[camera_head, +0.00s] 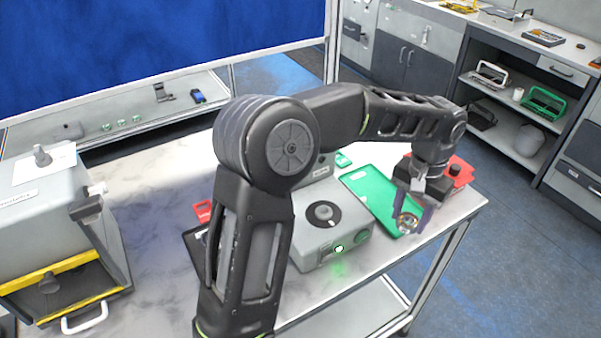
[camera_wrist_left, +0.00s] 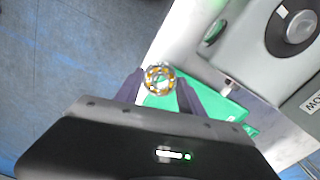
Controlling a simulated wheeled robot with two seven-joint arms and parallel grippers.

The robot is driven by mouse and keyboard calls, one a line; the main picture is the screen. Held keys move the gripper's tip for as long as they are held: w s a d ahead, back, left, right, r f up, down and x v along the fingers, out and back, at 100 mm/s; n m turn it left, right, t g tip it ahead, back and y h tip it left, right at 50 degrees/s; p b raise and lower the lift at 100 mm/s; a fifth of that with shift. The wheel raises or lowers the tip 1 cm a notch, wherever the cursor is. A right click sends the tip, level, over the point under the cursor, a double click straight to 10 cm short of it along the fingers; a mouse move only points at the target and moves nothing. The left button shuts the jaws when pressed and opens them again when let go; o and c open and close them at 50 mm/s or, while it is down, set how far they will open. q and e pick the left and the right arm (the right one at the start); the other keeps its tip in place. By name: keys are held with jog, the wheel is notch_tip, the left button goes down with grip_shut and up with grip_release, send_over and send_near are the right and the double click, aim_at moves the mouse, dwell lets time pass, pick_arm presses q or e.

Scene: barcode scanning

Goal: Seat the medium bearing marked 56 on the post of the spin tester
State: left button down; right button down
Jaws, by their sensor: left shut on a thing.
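My left gripper (camera_head: 411,212) is shut on a bearing (camera_head: 407,224), a metal ring with orange-gold balls. In the left wrist view the bearing (camera_wrist_left: 159,79) sits between the two dark fingertips; no marking on it can be read. The gripper holds it above the front right of the table, over the near end of the green tray. The spin tester (camera_head: 335,243) is a grey box left of the gripper, with a black disc and pale centre (camera_head: 323,212) on top and a green light in front. It also shows at upper right of the left wrist view (camera_wrist_left: 245,45). My right gripper is out of view.
The green tray (camera_head: 364,186) lies right of the tester, with a red tray (camera_head: 463,172) beyond it. A grey machine with a yellow stripe (camera_head: 40,205) stands at the left. My left arm hides part of the table (camera_head: 160,215). Floor is open at the right.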

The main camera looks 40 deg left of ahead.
pick_arm(q)
jog(key=s+a+r+n+p, duration=0.1)
jog(key=s+a+r+n, duration=0.1)
jog(key=a, duration=0.1)
jog(key=s+a+r+n+p, duration=0.1)
jog(key=a+r+n+p, duration=0.1)
jog(key=a+r+n, duration=0.1)
jog(key=s+a+r+n+p, duration=0.2)
jog(key=a+n, duration=0.1)
jog(key=shift+s+a+r, duration=0.15)
jog(key=shift+s+a, duration=0.15)
jog(key=s+a+r+n+p, duration=0.1)
jog(key=n, duration=0.1)
jog(key=s+a+r+n+p, duration=0.1)
jog(key=s+a+n, duration=0.1)
jog(key=s+a+r+n+p, duration=0.1)
jog(key=s+a+n, duration=0.1)
jog(key=shift+s+r, duration=0.1)
jog(key=shift+s, duration=0.05)
jog(key=shift+s+a+n, duration=0.1)
jog(key=shift+s+n, duration=0.15)
jog(key=shift+n, duration=0.05)
jog(key=shift+f+b, duration=1.9)
jog(key=shift+f, duration=0.75)
